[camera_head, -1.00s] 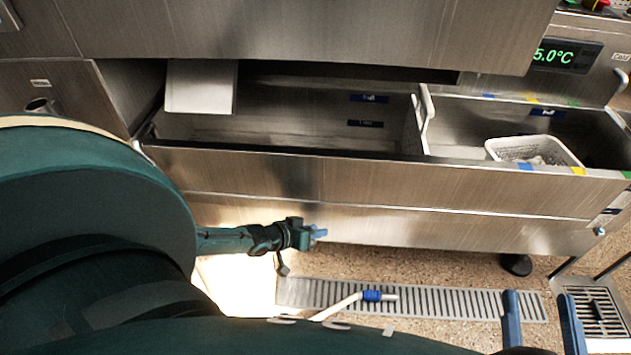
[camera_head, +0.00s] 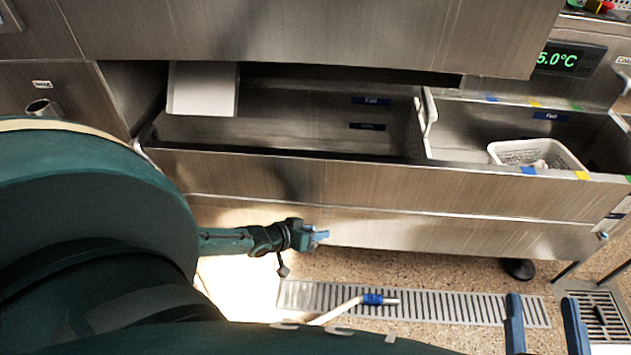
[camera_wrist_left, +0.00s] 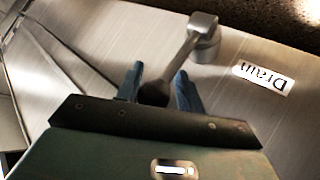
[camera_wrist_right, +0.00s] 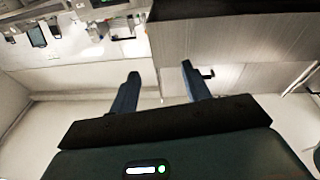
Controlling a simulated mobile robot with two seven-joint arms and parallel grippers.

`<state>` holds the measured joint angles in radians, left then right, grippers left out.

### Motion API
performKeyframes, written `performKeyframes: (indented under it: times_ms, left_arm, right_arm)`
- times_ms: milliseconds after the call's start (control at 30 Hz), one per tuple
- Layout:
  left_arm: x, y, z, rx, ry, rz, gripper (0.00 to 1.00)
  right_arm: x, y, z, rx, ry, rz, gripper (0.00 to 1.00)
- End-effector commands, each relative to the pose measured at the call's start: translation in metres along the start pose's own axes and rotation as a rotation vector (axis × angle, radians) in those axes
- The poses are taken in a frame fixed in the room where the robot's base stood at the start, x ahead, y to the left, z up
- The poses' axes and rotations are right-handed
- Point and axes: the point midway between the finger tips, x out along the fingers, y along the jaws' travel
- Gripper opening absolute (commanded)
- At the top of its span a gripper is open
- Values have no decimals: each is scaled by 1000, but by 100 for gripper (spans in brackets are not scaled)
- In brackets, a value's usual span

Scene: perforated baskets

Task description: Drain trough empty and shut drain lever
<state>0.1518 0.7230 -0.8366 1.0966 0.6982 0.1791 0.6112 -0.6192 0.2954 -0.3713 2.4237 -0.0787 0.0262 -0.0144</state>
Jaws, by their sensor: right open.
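The steel trough (camera_head: 300,172) stands across the head view. Its long left compartment shows a grey, shiny floor; I cannot tell whether water lies there. My left gripper (camera_head: 318,236) is in front of the lower steel panel. In the left wrist view, the drain lever (camera_wrist_left: 183,60) runs from a metal pivot block to a dark knob between the blue fingers of my left gripper (camera_wrist_left: 159,70). I cannot tell whether both fingers press on the knob. A "Drain" label (camera_wrist_left: 262,78) is beside the pivot. My right gripper (camera_head: 545,322) is open and empty, also in the right wrist view (camera_wrist_right: 160,70).
A white perforated basket (camera_head: 545,150) sits in the right compartment. A pale pipe with a blue band (camera_head: 373,299) lies over the slotted floor drain (camera_head: 450,304). A second floor grate (camera_head: 597,318) is at the lower right. A temperature display (camera_head: 560,58) is at the upper right.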

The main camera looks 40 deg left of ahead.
Motion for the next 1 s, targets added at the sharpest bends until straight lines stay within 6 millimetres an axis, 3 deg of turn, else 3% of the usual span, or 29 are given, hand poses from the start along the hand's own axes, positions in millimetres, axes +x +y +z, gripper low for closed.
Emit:
performKeyframes:
  times_ms: [100, 467, 600, 667, 1000]
  left_arm:
    - [-1, -2, 0, 0, -2, -3, 48]
    - [-10, 0, -1, -2, -2, -2, 48]
    - [-35, 2, -3, -2, -3, 0, 48]
    - [-49, 3, -3, -2, -4, 1, 48]
    - [-116, 3, -2, -1, -2, 3, 48]
  right_arm:
    - [0, 0, 0, -1, 1, 0, 48]
    - [2, 1, -7, -11, 2, -1, 48]
    - [3, 4, -18, -50, 1, 2, 48]
    - [-3, 5, -6, -69, -44, 11, 48]
    - [-7, 14, -4, -101, -166, 38, 48]
